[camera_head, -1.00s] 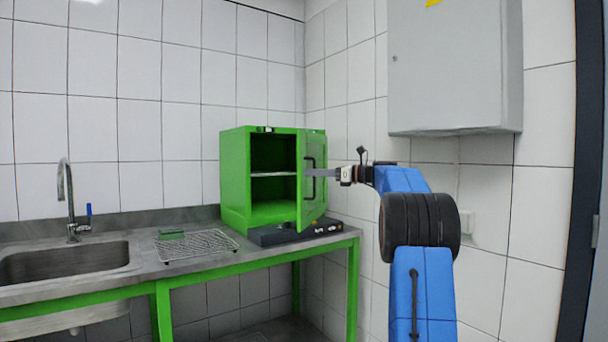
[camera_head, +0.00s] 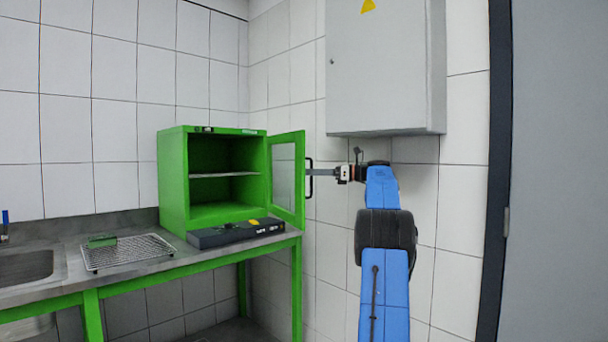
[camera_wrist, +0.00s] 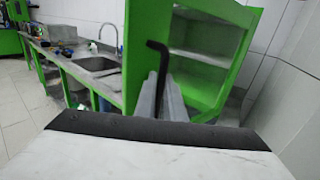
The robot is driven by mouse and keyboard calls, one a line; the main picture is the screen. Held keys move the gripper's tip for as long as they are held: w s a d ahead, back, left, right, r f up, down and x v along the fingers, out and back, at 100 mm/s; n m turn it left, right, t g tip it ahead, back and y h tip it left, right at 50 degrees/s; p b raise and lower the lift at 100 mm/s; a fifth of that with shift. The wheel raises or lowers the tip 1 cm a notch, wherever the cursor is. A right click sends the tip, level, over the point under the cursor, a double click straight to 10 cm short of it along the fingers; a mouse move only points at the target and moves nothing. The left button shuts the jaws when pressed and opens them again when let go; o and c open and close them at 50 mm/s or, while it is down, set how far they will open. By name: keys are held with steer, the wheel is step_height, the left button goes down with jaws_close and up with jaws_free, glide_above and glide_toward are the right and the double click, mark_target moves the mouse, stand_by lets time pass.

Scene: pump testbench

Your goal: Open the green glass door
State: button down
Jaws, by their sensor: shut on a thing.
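The green glass door (camera_head: 286,178) stands wide open, swung out to the right of the green cabinet (camera_head: 172,180). The cabinet's inside shows one shelf and looks empty. The door's dark handle (camera_head: 309,178) is on its outer side, facing my arm. My gripper (camera_head: 313,172) reaches in from the right and is shut on the handle. In the wrist view, the gripper's grey fingers (camera_wrist: 168,100) are at the bent black handle (camera_wrist: 155,62), with the green door frame (camera_wrist: 143,45) just behind. The lower part of the handle is hidden by the fingers.
A black flat box (camera_head: 235,233) lies on the counter in front of the cabinet. A wire rack (camera_head: 128,252) with a green item (camera_head: 101,240) is left of it, beside the sink (camera_head: 25,267). A grey wall box (camera_head: 385,70) hangs above my arm.

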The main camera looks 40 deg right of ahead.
steer(key=shift+d, duration=0.25)
steer(key=c, duration=2.1)
jaws_free()
steer(key=v, duration=1.2)
steer(key=shift+s, duration=0.1)
